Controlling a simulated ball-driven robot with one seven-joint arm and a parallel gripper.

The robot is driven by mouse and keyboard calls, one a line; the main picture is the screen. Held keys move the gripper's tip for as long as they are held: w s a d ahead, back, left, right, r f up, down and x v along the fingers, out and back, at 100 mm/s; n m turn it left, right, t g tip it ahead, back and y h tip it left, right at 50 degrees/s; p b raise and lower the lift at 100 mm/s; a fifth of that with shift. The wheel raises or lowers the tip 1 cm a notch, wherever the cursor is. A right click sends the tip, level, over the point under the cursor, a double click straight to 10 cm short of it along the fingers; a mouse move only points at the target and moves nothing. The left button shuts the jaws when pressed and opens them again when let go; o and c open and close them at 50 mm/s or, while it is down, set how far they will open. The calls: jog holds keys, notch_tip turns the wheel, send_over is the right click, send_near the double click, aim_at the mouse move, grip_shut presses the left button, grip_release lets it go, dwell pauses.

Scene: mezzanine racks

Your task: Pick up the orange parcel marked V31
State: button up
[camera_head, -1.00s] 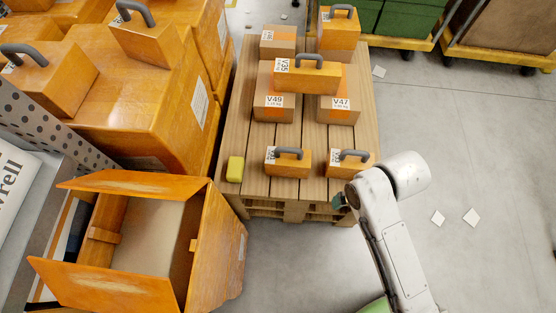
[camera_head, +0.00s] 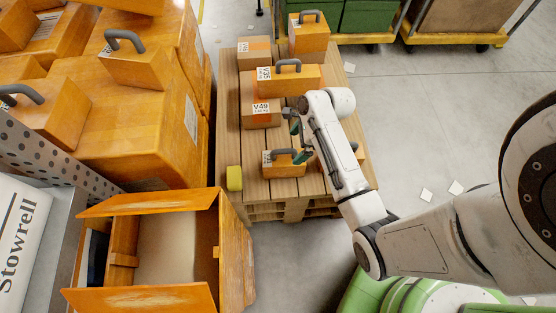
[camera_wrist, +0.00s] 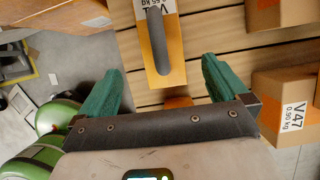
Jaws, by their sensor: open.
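Two small orange parcels with grey handles are at the pallet's front end. The front left parcel (camera_head: 284,171) has a white label, too small and partly covered to read. The front right parcel (camera_head: 361,158) is mostly hidden behind my arm. My gripper (camera_head: 297,138) is open and empty above the pallet, just right of the front left parcel. In the wrist view, its green fingers (camera_wrist: 158,75) stand either side of that parcel's lower end. I cannot read V31 anywhere.
Boxes V49 (camera_head: 258,122), V35 (camera_head: 300,78) and V47 (camera_wrist: 290,95) sit further back on the pallet (camera_head: 228,125). A yellow block (camera_head: 234,178) is at its left edge. An open orange crate (camera_head: 205,298) stands front left.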

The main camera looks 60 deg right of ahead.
aim_at(286, 158)
jog(key=b+x, duration=0.2)
jog(key=x, duration=0.7)
jog(key=shift+d+f, duration=0.1)
jog(key=shift+c, duration=0.5)
grip_shut()
dwell(0.4)
